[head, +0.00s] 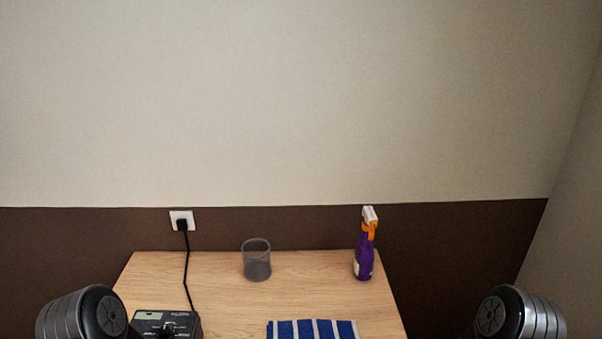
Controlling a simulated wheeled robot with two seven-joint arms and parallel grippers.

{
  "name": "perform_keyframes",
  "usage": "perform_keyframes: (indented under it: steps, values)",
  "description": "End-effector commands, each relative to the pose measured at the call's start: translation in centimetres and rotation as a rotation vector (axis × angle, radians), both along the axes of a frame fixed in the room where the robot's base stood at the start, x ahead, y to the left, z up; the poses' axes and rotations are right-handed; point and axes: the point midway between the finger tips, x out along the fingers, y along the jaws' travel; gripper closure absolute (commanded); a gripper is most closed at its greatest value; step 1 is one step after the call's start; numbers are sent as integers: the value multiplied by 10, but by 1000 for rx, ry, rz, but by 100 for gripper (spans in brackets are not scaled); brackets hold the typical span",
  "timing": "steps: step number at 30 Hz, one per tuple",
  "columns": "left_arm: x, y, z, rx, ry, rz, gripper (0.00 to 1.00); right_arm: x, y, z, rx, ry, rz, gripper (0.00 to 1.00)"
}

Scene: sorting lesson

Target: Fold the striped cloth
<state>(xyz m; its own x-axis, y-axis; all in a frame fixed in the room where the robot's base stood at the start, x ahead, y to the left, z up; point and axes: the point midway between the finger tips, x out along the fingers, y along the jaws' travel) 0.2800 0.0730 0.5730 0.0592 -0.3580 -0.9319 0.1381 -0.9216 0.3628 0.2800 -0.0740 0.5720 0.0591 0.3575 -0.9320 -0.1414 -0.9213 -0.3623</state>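The striped cloth (309,331) is blue with white stripes. It lies on the wooden table (215,290) at the bottom edge of the head view. Only its far part shows; the rest is cut off by the frame, so I cannot tell whether it is flat or folded. Parts of my two arms show at the lower left and lower right corners. Neither gripper is in the picture.
A dark box with a dial (167,324) sits at the table's left, its black cable (187,270) running to a wall socket (181,220). A grey see-through cup (257,261) and a purple spray bottle (363,257) stand at the back. The table between them is clear.

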Motion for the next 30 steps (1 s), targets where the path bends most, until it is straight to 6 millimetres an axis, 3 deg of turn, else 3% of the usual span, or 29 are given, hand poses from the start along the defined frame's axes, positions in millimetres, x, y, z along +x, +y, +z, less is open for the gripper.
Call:
perform_keyframes:
  steps: [9, 24, 30]
  values:
    - [0, 0, 0, 1, 1, 3, 60, 0, 0, 0, 0, -1, 0, 60]
    - [0, 0, 0, 1, 0, 3, 100, 1, 0, 0, 0, -1, 0, 100]
    - [0, 0, 0, 1, 0, 3, 100, 1, 0, 0, 0, -1, 0, 100]
